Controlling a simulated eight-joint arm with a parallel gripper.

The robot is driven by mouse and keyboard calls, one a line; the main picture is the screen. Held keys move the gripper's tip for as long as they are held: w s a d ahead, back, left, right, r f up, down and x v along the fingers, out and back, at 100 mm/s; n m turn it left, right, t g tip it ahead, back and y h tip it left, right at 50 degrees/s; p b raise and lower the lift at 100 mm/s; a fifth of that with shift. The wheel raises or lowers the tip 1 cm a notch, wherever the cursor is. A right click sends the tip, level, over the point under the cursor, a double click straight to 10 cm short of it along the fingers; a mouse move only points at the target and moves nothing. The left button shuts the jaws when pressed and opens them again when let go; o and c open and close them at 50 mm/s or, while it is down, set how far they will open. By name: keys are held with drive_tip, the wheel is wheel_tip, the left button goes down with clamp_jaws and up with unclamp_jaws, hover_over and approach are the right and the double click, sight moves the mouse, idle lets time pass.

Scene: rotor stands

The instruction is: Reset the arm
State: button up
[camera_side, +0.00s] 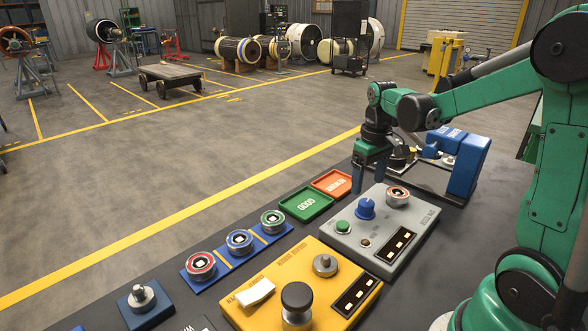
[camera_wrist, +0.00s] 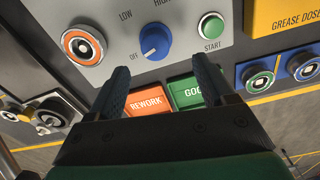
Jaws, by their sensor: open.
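My gripper (camera_side: 371,178) points down above the far edge of the grey control box (camera_side: 385,262). Its two fingers are apart with nothing between them; they also show in the wrist view (camera_wrist: 162,68). The box carries a blue knob (camera_side: 366,209), a green START button (camera_side: 343,227) and an orange-ringed round part (camera_side: 397,194). In the wrist view the knob (camera_wrist: 155,42) has OFF, LOW and HIGH labels around it, and its mark seems to be on the OFF side. The fingers look clear of these parts.
A green GOOD tray (camera_side: 306,204) and an orange REWORK tray (camera_side: 332,183) lie empty beside the box. A yellow box (camera_side: 290,265) stands nearer. Red, blue and green ringed parts sit on a blue holder (camera_side: 240,262). A blue press-like device (camera_side: 467,165) stands behind right.

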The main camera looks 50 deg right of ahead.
drive_tip(key=s+a+r+n+t, duration=0.1)
drive_tip(key=a+r+t, duration=0.1)
drive_tip(key=a, duration=0.5)
drive_tip(key=s+a+r+t, duration=0.1)
drive_tip(key=a+r+t, duration=0.1)
drive_tip(key=a+t, duration=0.3)
drive_tip(key=a, duration=0.3)
drive_tip(key=shift+s+a+n, duration=0.2)
drive_tip(key=shift+a+n, duration=0.1)
drive_tip(key=shift+n, duration=0.1)
